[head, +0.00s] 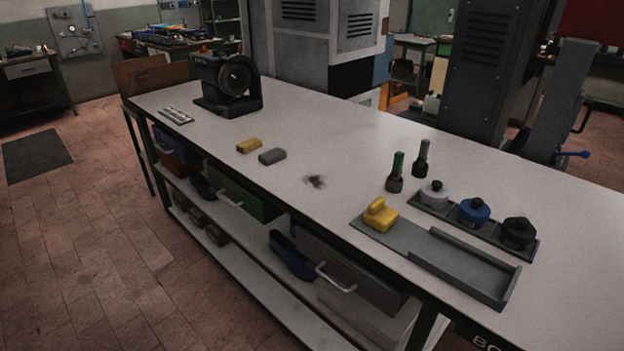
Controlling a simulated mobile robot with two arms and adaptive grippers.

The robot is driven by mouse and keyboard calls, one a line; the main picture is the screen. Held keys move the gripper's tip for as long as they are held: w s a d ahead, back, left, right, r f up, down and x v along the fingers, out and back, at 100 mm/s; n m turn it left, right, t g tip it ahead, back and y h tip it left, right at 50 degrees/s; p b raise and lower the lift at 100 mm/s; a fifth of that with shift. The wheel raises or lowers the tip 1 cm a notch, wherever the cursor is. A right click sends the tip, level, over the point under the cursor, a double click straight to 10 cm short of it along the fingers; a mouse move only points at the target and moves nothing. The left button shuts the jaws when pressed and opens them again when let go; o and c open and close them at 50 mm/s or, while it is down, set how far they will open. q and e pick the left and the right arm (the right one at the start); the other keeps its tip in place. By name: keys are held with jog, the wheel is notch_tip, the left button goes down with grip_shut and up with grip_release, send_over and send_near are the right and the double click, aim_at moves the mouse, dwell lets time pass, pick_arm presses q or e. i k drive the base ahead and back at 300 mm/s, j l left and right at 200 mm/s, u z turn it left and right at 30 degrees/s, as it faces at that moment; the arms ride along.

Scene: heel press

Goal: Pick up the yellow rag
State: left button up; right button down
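A small yellow folded piece (249,146), which looks like the yellow rag, lies flat on the workbench (330,135) left of the middle. A grey piece of similar shape (272,156) lies just to its right, close beside it. A second yellow thing (380,216), a block with a raised rounded part on top, sits at the left end of a grey tray (430,248). Neither of my grippers shows in the head view, and nothing is seen touching the yellow piece.
Two brush-like bottles (395,172) and a rack (430,204) with white, blue and black pots are at right.

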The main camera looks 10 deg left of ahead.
aim_at(244, 147)
jog(key=i+j, duration=0.8)
